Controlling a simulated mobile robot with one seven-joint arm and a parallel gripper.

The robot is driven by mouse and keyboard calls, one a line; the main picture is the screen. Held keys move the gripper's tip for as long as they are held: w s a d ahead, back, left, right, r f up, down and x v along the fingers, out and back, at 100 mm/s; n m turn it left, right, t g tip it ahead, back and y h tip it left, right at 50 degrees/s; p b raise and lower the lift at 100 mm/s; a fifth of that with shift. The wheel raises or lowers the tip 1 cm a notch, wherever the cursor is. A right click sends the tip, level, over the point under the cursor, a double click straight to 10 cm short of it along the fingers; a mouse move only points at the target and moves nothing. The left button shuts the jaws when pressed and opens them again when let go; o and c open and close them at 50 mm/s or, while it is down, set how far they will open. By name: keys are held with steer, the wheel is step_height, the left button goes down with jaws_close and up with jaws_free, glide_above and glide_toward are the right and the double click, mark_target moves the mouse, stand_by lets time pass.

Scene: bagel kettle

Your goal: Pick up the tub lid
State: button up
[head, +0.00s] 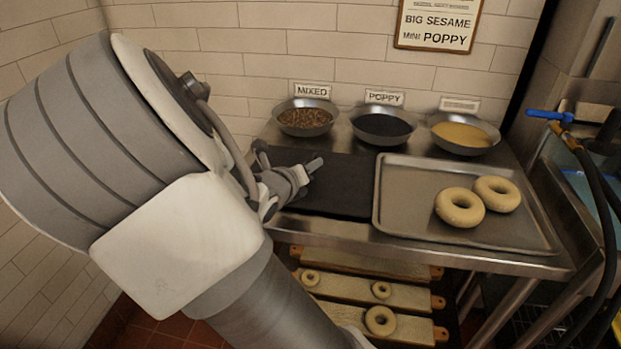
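I cannot make out a tub lid in the head view. My gripper (296,172) is above the left part of the steel table, over a dark flat mat (338,186). My arm comes in from the left and hides part of the table behind it. The gripper is seen small and at an angle, and I cannot tell whether its fingers are apart or hold anything.
A metal tray (405,210) carries two bagels (460,207). Behind are bowls of mixed topping (305,117), poppy (382,127) and yellow grain (464,135). Boards (345,290) with bagels lie below. A blue-handled tap (549,115) and hoses stand right.

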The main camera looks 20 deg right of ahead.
jaws_close()
stand_by(1.3)
